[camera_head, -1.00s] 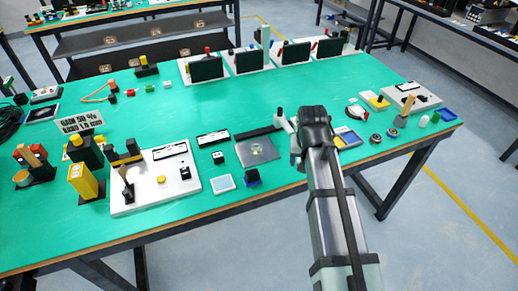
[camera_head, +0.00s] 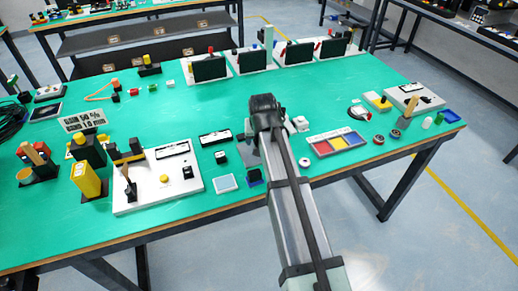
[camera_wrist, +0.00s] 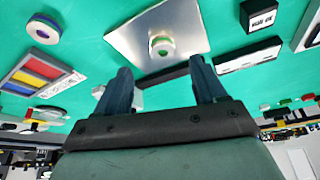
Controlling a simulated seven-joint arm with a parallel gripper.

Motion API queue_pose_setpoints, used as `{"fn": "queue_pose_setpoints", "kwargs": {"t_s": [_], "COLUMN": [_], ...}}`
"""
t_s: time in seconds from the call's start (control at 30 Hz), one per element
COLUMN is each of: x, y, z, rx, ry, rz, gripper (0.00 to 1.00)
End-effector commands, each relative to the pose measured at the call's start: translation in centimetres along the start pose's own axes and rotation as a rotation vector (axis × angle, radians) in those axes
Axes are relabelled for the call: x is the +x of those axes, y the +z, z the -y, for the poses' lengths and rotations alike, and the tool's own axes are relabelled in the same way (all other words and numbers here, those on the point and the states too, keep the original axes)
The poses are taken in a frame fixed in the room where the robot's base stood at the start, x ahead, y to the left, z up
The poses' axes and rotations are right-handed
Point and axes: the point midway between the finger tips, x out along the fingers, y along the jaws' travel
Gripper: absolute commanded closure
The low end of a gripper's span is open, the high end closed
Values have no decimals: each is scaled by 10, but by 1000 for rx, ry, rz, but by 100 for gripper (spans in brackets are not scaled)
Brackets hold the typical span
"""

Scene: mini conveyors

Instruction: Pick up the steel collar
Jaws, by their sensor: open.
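In the wrist view, a small pale ring with a green centre (camera_wrist: 162,46) lies on a shiny square plate (camera_wrist: 125,33). A second ring, whitish with a dark inner band (camera_wrist: 43,29), lies on the green mat; it also shows in the head view (camera_head: 304,161). Two darker metallic rings (camera_head: 378,139) (camera_head: 393,134) lie farther right. I cannot tell for sure which ring is the steel collar. My gripper (camera_wrist: 161,66) is open and empty, its fingertips pointing toward the plate with the ring ahead between them. In the head view my arm hides most of the plate (camera_head: 250,158).
A tray with red, yellow and blue sections (camera_head: 312,147) stands right of my arm. A black bar lies by the plate in the wrist view (camera_wrist: 165,73). A white board with black parts (camera_head: 135,203) is at the left.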

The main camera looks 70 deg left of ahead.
Motion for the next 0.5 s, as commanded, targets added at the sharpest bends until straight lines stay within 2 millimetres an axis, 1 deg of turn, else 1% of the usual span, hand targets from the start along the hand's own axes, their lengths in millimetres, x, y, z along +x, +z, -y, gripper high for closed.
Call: {"fn": "queue_pose_setpoints", "kwargs": {"t_s": [0.03,0.1,0.37,0.5], "x": [6,13,21,33], "y": [0,0,0,-1], "z": [0,0,0,2], "rx": [0,0,0,0], "ry": [0,0,0,1], "rz": [2,2,0,2], "gripper": [30,30,30,30]}}
